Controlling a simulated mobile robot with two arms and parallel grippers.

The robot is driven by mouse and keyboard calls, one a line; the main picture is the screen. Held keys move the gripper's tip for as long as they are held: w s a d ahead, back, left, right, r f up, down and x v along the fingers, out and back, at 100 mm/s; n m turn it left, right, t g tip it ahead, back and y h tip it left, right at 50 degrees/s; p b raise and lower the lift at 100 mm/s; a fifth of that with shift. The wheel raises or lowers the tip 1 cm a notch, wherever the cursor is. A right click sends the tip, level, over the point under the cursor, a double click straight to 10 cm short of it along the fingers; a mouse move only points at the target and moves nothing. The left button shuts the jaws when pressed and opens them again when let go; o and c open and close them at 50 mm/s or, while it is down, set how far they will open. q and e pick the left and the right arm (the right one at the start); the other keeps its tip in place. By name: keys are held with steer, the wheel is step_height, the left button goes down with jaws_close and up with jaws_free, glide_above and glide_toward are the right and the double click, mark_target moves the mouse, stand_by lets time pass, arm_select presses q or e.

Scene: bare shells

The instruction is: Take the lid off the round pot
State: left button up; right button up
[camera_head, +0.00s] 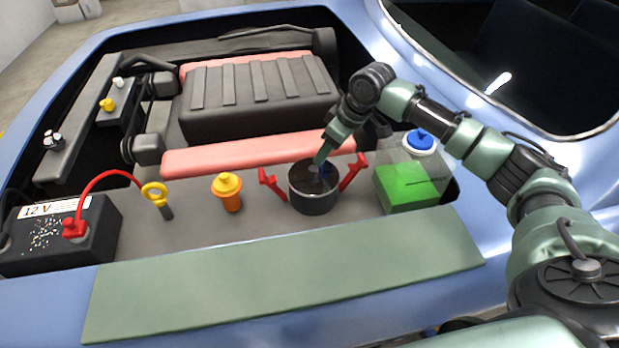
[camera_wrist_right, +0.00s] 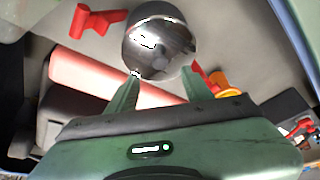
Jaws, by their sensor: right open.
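The round dark pot (camera_head: 314,203) stands in the open engine bay. Its dark, glossy lid (camera_wrist_right: 160,35) is on top, with a small round knob (camera_wrist_right: 160,63). My right gripper (camera_head: 319,160) reaches down over the pot from behind in the head view and partly covers the lid. In the right wrist view the gripper (camera_wrist_right: 156,82) is open, its two fingers apart, with the knob just ahead of and between the tips. Nothing is held. I cannot tell whether a finger touches the lid. My left gripper is not in view.
Red handle-like pieces (camera_head: 271,184) flank the pot closely. An orange cap (camera_head: 228,191) stands to its left, beside a yellow-ringed dipstick (camera_head: 156,194) and a battery (camera_head: 62,235). A green-filled tank (camera_head: 405,190) stands to the right. The green front mat (camera_head: 285,280) is clear.

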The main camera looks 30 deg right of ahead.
mark_target(314, 168)
steer(key=x, duration=0.3)
steer(key=shift+w, duration=0.3)
steer(key=shift+a+f+p, duration=0.2)
steer(key=shift+f+p, duration=0.35)
steer(key=shift+p, duration=0.1)
steer(key=p+x, duration=0.1)
steer(key=x, duration=0.3)
steer(key=shift+w+f, duration=0.1)
steer(key=shift+f, duration=0.1)
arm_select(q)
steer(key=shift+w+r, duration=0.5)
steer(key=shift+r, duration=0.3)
arm_select(e)
steer(key=shift+r, duration=0.1)
jaws_close()
